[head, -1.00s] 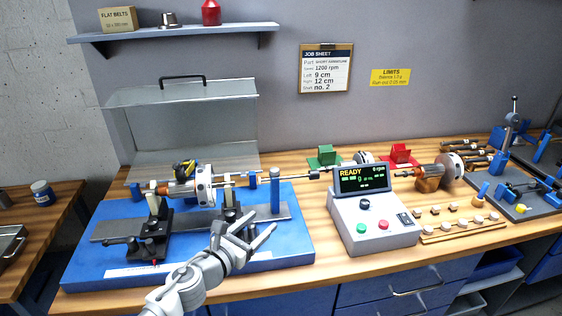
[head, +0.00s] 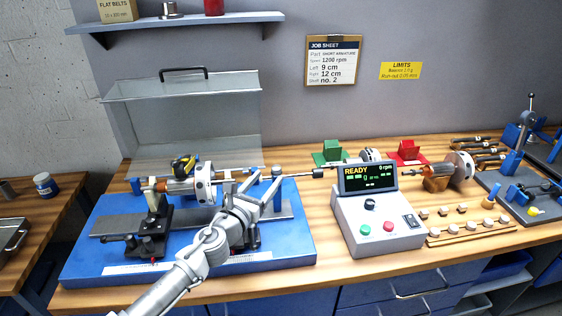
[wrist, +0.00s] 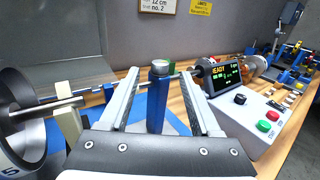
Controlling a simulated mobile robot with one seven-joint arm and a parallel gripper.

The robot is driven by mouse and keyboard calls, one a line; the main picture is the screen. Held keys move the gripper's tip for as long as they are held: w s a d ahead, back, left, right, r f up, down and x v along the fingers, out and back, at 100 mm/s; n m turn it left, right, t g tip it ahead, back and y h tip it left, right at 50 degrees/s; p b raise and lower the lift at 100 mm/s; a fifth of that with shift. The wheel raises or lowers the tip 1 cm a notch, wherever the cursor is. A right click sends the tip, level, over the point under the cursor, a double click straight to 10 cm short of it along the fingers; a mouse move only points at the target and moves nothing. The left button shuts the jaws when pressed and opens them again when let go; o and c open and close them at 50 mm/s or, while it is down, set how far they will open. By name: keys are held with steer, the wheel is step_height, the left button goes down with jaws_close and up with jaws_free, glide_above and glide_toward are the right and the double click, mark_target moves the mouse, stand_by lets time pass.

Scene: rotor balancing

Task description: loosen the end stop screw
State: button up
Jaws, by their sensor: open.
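The end stop is a blue post (head: 277,194) at the right end of the balancing machine. Its screw is a pale round knob (head: 277,171) on top. In the wrist view the post (wrist: 156,105) and the screw knob (wrist: 160,66) show between my two fingers. My gripper (head: 264,181) is open and empty, with gaps to the post on both sides in the wrist view. I cannot tell whether the fingertips reach as far as the knob. The rotor (head: 203,186) lies on its supports left of my gripper, and its shaft runs towards the post.
The blue machine base (head: 85,265) lies under my arm. A raised clear guard (head: 180,90) stands behind. The control box (head: 375,222), reading READY and 0 rpm, stands close on the right. My forearm crosses the front of the base.

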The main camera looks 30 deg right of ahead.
mark_target(276, 169)
steer(key=x, duration=0.9)
steer(key=shift+d+p, duration=0.3)
steer(key=shift+p, duration=0.1)
steer(key=shift+w, duration=0.1)
jaws_close()
